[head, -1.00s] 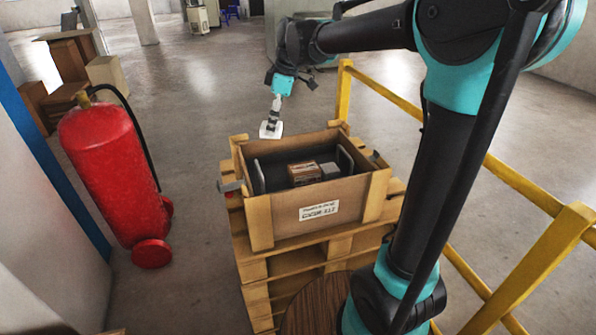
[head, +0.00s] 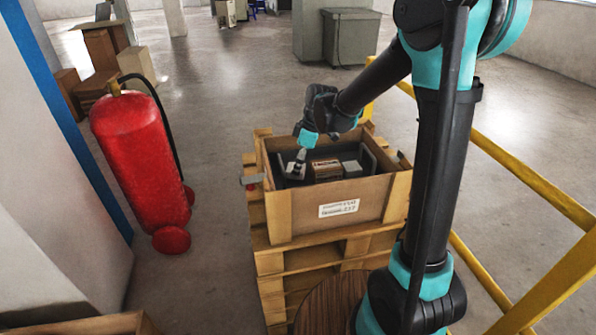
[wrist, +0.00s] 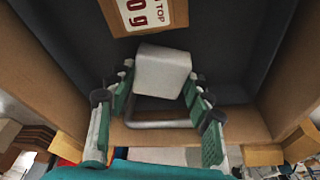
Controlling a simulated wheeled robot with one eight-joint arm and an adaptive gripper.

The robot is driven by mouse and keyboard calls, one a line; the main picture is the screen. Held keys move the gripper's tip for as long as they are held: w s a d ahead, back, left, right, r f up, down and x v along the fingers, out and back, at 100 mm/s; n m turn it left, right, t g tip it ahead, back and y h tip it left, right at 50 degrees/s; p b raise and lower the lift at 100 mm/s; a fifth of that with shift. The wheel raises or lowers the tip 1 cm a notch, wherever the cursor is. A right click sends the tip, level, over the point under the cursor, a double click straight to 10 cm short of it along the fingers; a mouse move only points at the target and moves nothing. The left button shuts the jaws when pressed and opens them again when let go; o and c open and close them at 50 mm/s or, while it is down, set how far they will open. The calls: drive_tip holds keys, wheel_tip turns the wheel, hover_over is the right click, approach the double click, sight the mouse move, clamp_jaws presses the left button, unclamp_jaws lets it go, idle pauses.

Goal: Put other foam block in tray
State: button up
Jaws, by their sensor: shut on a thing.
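My gripper (head: 299,165) is down inside the wooden crate, at its left side. In the wrist view, a pale grey-white foam block (wrist: 162,72) is between the green-padded fingertips of my gripper (wrist: 158,84), which is shut on it. The dark tray (wrist: 225,60) lies beneath, with its metal handle (wrist: 155,124) below the block in the picture. I cannot tell whether the held block touches the tray floor. Another grey block (head: 351,168) sits at the right in the tray, beside a brown labelled box (head: 327,170).
The wooden crate (head: 283,215) stands on stacked pallets (head: 300,263). The labelled brown box (wrist: 145,14) is close to the held block in the wrist view. A red fire extinguisher (head: 142,160) stands left, and a yellow railing (head: 530,178) runs along the right.

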drive_tip(key=shift+f, duration=1.2)
drive_tip(key=o, duration=0.7)
drive_tip(key=shift+f, duration=0.1)
drive_tip(key=shift+o, duration=0.2)
drive_tip(key=v, duration=1.2)
